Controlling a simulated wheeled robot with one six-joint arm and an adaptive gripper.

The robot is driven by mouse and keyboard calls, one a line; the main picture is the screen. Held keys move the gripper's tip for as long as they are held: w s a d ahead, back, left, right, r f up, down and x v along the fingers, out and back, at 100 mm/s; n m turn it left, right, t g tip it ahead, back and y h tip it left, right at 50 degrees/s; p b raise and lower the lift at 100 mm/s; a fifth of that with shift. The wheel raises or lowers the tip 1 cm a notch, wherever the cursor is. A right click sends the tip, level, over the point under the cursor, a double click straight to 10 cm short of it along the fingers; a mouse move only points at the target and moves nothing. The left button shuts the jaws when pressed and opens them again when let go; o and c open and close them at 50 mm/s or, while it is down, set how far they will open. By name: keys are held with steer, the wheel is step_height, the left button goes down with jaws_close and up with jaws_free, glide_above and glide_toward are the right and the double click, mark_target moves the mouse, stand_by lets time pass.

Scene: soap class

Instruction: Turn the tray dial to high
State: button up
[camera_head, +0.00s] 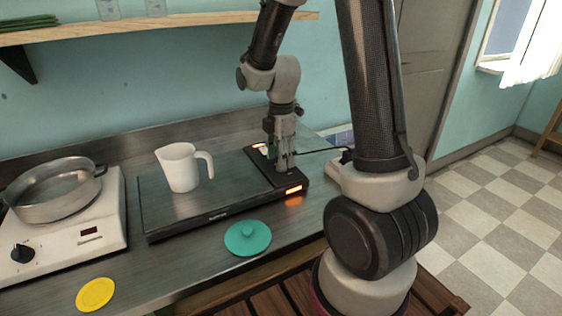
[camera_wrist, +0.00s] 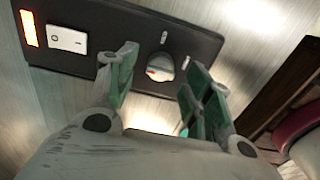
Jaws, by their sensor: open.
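The warming tray (camera_head: 225,205) is a dark flat plate on the steel counter, with a black control panel (camera_wrist: 105,40) at its right end. My gripper (camera_head: 279,165) points down over the panel and hides the dial in the head view. In the wrist view my gripper (camera_wrist: 160,75) is open, its green fingers on either side of the dial. I cannot tell whether they touch it.
A white rocker switch (camera_wrist: 67,39) and a lit orange lamp (camera_wrist: 29,28) are on the panel. A white jug (camera_head: 180,168) stands on the tray. A teal lid (camera_head: 248,238) lies in front. A hotplate (camera_head: 95,225) with a steel pan (camera_head: 55,195) is at left.

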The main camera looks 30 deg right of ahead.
steer(key=shift+f, duration=0.95)
steer(key=c, duration=1.1)
steer(key=shift+o, duration=0.2)
